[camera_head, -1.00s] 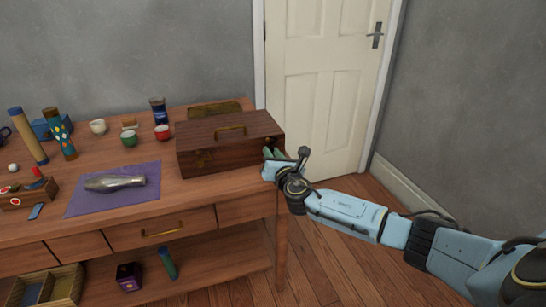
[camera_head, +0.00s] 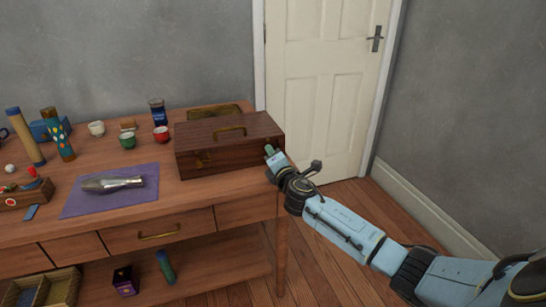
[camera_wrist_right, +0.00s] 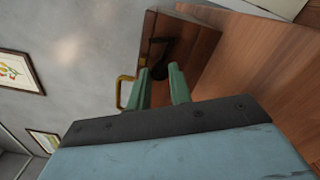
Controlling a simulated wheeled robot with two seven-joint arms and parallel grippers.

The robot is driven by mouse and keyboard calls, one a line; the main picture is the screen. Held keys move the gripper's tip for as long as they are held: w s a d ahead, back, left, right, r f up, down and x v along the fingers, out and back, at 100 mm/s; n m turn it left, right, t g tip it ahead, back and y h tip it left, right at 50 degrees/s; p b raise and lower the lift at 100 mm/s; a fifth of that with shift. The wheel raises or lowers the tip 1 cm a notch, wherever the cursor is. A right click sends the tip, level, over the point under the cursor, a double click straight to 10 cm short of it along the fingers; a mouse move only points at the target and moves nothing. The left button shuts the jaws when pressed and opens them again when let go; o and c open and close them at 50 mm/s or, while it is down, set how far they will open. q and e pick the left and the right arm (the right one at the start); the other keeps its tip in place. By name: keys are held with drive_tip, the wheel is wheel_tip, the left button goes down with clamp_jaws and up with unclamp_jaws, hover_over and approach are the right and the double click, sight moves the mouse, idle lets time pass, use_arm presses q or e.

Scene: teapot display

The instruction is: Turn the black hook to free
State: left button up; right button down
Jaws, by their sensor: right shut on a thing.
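A dark wooden box (camera_head: 225,155) with a brass handle on its lid sits at the right end of the table. My right gripper (camera_head: 270,151) is at the box's right side. In the right wrist view its two green fingers (camera_wrist_right: 160,76) reach to that side and are shut on the black hook (camera_wrist_right: 158,50), a small dark piece at the fingertips. The hook is hidden in the head view, and its exact angle is hard to tell. My left gripper is not in view.
The wooden table (camera_head: 190,190) also holds a purple cloth (camera_head: 90,205) with a metallic vase (camera_head: 112,183), small cups, tubes and a dark jar (camera_head: 158,112). A white door (camera_head: 325,90) stands behind the table's right end. The floor right of the table is clear.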

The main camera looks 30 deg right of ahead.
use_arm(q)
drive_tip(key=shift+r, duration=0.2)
use_arm(e)
drive_tip(key=shift+m, duration=0.3)
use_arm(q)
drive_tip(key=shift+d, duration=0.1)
use_arm(e)
drive_tip(key=c, duration=1.3)
unclamp_jaws()
drive_tip(key=shift+s, duration=0.2)
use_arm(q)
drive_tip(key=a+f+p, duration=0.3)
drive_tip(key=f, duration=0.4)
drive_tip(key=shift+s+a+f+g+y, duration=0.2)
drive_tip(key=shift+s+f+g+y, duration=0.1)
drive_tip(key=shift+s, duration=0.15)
use_arm(e)
drive_tip(key=v, duration=1.3)
drive_tip(key=shift+a, duration=0.1)
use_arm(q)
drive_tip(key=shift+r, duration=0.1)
